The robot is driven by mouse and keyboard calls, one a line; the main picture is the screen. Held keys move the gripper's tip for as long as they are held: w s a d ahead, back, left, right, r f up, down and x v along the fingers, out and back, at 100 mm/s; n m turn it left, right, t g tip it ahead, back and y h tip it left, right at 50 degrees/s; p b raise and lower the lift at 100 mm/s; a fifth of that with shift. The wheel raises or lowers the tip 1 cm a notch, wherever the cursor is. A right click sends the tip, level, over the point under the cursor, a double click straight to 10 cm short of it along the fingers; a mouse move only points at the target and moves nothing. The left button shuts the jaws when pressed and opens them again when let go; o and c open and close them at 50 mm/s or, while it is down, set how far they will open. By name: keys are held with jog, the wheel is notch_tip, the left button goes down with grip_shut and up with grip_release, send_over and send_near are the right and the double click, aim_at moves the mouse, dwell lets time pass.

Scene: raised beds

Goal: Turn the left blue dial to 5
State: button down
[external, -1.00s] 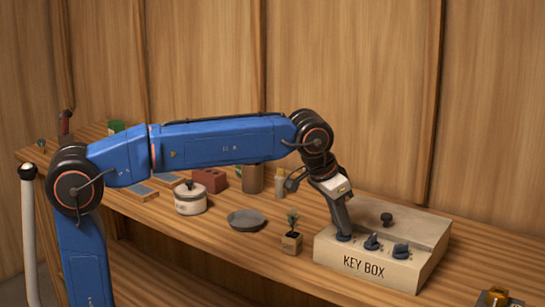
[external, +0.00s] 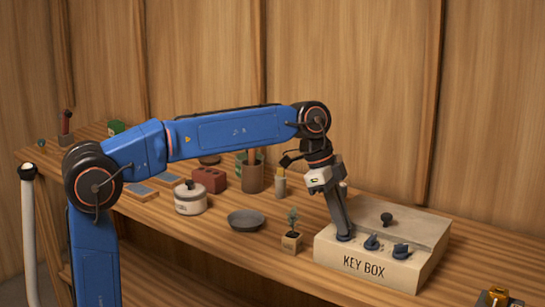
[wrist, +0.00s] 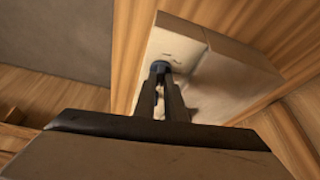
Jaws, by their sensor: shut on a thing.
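The middle dial (external: 371,242) and the right dial (external: 401,251) stand free. The left dial's pointer and number marks are too small or hidden to read.
A dark knob (external: 386,219) stands on the box's top. A small potted plant (external: 292,240) is just left of the box, with a grey dish (external: 246,220) and a white lidded pot (external: 190,198) farther left. A gold-topped object (external: 498,297) is at lower right.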

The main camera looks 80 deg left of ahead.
jog(key=shift+m, duration=0.6)
jog(key=shift+h, duration=0.3)
jog(key=shift+g, duration=0.3)
jog(key=c, duration=1.8)
grip_release()
jog(key=shift+r, duration=0.1)
jog(key=v, duration=1.7)
jog(key=shift+s+r, duration=0.15)
jog(key=shift+r, duration=0.05)
